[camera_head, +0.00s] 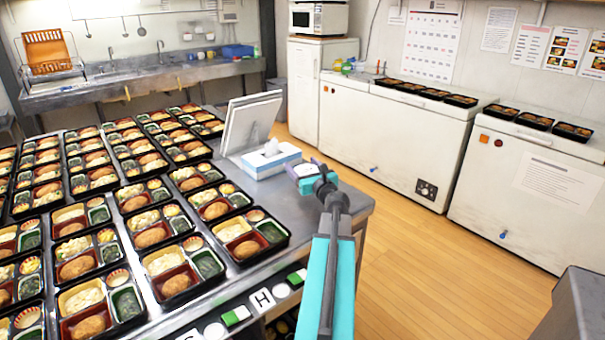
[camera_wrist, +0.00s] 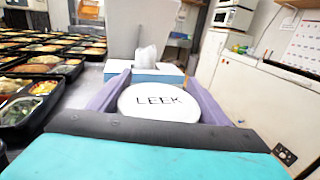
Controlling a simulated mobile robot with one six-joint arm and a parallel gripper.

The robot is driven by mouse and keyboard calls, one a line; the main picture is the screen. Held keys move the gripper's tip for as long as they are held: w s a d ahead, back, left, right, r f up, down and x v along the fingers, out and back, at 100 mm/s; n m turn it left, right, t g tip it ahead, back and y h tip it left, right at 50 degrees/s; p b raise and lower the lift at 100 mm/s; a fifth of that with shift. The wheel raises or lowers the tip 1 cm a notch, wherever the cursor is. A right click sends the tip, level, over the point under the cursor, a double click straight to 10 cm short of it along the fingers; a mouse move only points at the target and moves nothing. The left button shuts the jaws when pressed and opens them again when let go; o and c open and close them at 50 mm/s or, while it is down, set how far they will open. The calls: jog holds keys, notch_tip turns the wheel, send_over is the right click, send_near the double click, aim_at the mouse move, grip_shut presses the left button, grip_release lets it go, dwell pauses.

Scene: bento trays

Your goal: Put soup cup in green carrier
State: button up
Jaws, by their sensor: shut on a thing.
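My gripper (camera_head: 304,170) is over the right end of the long metal table in the head view. In the wrist view its two purple fingers close on a soup cup (camera_wrist: 153,110) with a round white lid reading LEEK. The cup's sides are hidden below the lid, and I cannot tell whether it touches the table. No green carrier can be made out for certain. Green-and-white pieces (camera_head: 236,316), white discs and black letters show in a row along the table's near edge; what they belong to is unclear.
A tissue box (camera_head: 271,160) and a tilted white panel (camera_head: 249,122) stand just beyond my gripper, also in the wrist view. Many filled bento trays (camera_head: 181,270) cover the table to the left. White freezers (camera_head: 395,140) stand across a clear wooden floor.

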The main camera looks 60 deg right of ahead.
jog(key=shift+w+d, duration=0.1)
dwell(0.3)
jog(key=shift+w+d+f, duration=0.15)
jog(key=shift+d+f, duration=0.05)
jog(key=shift+f, duration=0.7)
jog(key=shift+w+d+f, duration=0.1)
jog(key=shift+d+f, duration=0.05)
jog(key=shift+f, duration=0.75)
jog(key=shift+f, duration=0.2)
jog(key=o, duration=1.2)
jog(key=shift+r, duration=0.25)
